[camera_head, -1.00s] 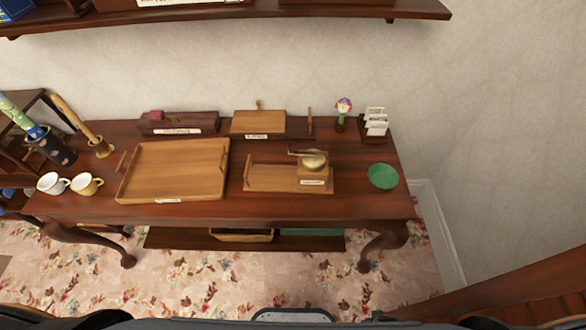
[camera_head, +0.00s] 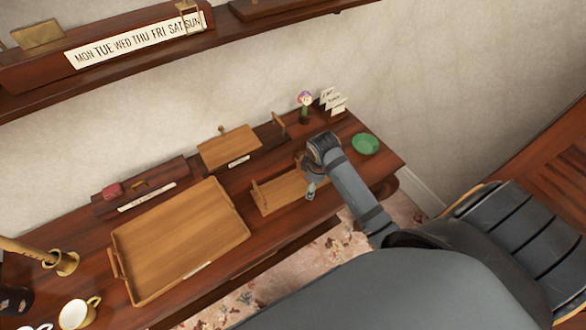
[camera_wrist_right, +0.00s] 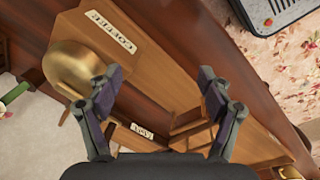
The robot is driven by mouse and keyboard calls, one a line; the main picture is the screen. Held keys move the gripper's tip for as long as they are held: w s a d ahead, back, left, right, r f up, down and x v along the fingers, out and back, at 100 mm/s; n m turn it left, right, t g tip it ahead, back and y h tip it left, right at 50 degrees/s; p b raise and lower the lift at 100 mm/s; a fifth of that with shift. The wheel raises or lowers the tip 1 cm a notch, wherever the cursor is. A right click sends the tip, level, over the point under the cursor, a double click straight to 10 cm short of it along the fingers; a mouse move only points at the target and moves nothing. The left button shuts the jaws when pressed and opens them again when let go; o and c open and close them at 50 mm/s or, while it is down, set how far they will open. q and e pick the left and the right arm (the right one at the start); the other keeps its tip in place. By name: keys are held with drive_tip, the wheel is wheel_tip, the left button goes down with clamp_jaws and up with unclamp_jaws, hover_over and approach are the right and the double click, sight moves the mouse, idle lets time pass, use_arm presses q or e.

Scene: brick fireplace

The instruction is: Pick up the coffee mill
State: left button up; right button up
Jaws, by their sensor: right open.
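The coffee mill is a wooden box with a brass dome. In the right wrist view its dome (camera_wrist_right: 72,66) lies at the left, beside the wooden body with a "COFFEE" label (camera_wrist_right: 110,31). In the head view the mill is almost wholly hidden behind my right wrist. My right gripper (camera_head: 310,190) hangs over the right end of the small wooden tray (camera_head: 272,196). In the wrist view my right gripper (camera_wrist_right: 157,80) is open, its fingers apart, with the mill's wooden body beyond and between them. I cannot tell whether the fingers touch it. My left gripper is not in view.
A large wooden tray (camera_head: 180,237) covers the table's middle-left. A green bowl (camera_head: 366,144) stands right of my wrist. A flower ornament (camera_head: 304,105) and a card holder (camera_head: 334,101) stand behind it. Wooden boxes line the back; cups (camera_head: 78,312) stand at left.

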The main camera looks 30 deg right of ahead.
drive_tip(key=w+d+r+n, duration=0.1)
drive_tip(key=w+r+n, duration=0.1)
drive_tip(key=w+r, duration=0.1)
drive_tip(key=w+d+r+n+g, duration=0.1)
drive_tip(key=w+r+n, duration=0.1)
drive_tip(key=r+n, duration=0.1)
drive_tip(key=w+d+r+n, duration=0.2)
drive_tip(key=w+r+n, duration=0.1)
drive_tip(key=r, duration=0.2)
drive_tip(key=shift+w+g+y, duration=0.3)
drive_tip(key=shift+f+n, duration=0.1)
drive_tip(key=shift+n, duration=0.2)
wheel_tip(320, 180, down, 5)
drive_tip(key=b, duration=0.5)
drive_tip(key=shift+f, duration=0.15)
drive_tip(key=shift+w, duration=0.1)
drive_tip(key=f+b, duration=0.5)
drive_tip(key=shift+w, duration=0.4)
